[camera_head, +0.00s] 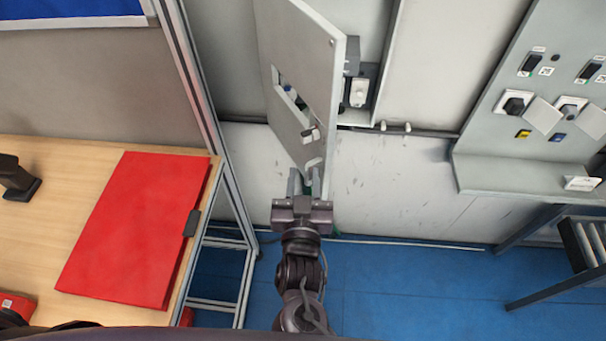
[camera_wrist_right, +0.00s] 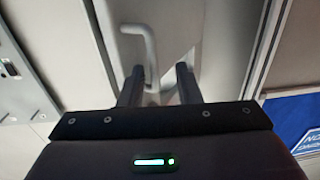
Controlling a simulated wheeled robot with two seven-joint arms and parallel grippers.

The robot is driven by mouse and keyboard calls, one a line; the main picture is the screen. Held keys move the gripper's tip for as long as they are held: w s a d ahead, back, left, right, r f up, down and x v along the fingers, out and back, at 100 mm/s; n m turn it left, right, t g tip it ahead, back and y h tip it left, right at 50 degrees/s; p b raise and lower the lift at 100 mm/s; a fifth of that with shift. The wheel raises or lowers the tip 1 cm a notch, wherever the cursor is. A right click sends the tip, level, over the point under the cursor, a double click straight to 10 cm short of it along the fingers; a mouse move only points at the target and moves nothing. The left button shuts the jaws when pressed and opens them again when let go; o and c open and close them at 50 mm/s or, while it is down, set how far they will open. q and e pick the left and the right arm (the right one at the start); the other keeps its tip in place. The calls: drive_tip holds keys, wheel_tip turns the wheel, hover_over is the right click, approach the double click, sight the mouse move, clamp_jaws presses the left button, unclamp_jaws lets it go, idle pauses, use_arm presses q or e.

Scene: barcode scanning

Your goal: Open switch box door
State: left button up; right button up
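The switch box door (camera_head: 300,65) is a light grey panel with a cut-out window. It stands swung outward from the box (camera_head: 375,30), and a dark switch unit (camera_head: 358,92) shows behind its right edge. My right gripper (camera_head: 308,183) is at the door's lower end. In the right wrist view the bent metal door handle (camera_wrist_right: 150,45) reaches down between the fingers of my gripper (camera_wrist_right: 158,82). The fingers are apart, with gaps visible beside the handle. My left gripper is not in view.
A wooden desk (camera_head: 30,240) with a red folder (camera_head: 130,230) stands at left. A metal frame post (camera_head: 205,100) rises between desk and door. A grey panel with switches (camera_head: 540,100) is at right. Blue floor (camera_head: 400,290) is open below.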

drive_tip(key=s+b, duration=0.2)
drive_tip(key=s, duration=0.4)
drive_tip(key=shift+s, duration=0.35)
drive_tip(key=shift+c, duration=0.2)
